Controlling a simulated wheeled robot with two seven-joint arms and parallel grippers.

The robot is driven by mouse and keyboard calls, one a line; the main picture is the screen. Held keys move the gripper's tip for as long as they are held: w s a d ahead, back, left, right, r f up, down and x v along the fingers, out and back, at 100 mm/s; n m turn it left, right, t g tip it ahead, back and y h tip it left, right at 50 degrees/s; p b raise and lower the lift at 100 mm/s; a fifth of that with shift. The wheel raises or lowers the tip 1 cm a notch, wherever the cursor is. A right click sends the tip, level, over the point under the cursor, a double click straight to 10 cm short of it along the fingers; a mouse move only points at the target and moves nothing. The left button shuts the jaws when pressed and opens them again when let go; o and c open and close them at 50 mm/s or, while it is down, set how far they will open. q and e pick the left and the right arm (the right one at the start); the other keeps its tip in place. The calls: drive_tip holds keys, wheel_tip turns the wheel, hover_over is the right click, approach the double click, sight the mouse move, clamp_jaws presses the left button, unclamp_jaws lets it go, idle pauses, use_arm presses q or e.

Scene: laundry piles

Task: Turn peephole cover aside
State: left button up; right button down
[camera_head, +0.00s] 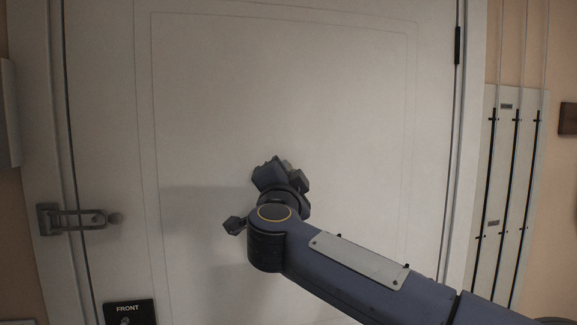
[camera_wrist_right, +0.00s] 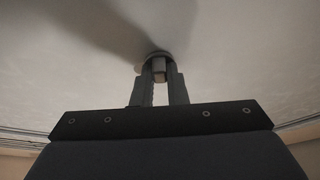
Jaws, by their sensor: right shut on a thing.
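The white door (camera_head: 230,80) fills most of the head view. My right gripper (camera_head: 290,168) is up against the middle of the door and hides the peephole there. In the right wrist view, the two fingers of my right gripper (camera_wrist_right: 160,80) are shut on a small grey peephole cover (camera_wrist_right: 158,70). A round dark rim shows just behind it on the door surface. I cannot tell how far the cover is turned. My left gripper is in neither view.
A swing-bar latch (camera_head: 75,218) is on the door's left edge. A black plate marked FRONT (camera_head: 129,311) is low on the left. A hinge (camera_head: 457,45) and a panel with dark vertical rods (camera_head: 508,190) are at the right. The upper door face is clear.

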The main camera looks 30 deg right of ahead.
drive_tip(key=shift+a+r+m+g+p, duration=0.1)
drive_tip(key=shift+r+m+g+p, duration=0.2)
drive_tip(key=shift+m, duration=0.4)
drive_tip(key=shift+a+r+m+g+p, duration=0.1)
drive_tip(key=shift+m+g+p, duration=0.3)
drive_tip(key=shift+m, duration=0.3)
drive_tip(key=shift+f, duration=0.1)
drive_tip(key=c, duration=1.4)
unclamp_jaws()
drive_tip(key=shift+d, duration=0.1)
drive_tip(key=shift+c, duration=0.2)
drive_tip(key=b+v, duration=0.2)
drive_tip(key=v, duration=0.5)
drive_tip(key=shift+s+a, duration=0.25)
drive_tip(key=shift+a, duration=0.05)
drive_tip(key=shift+f, duration=0.1)
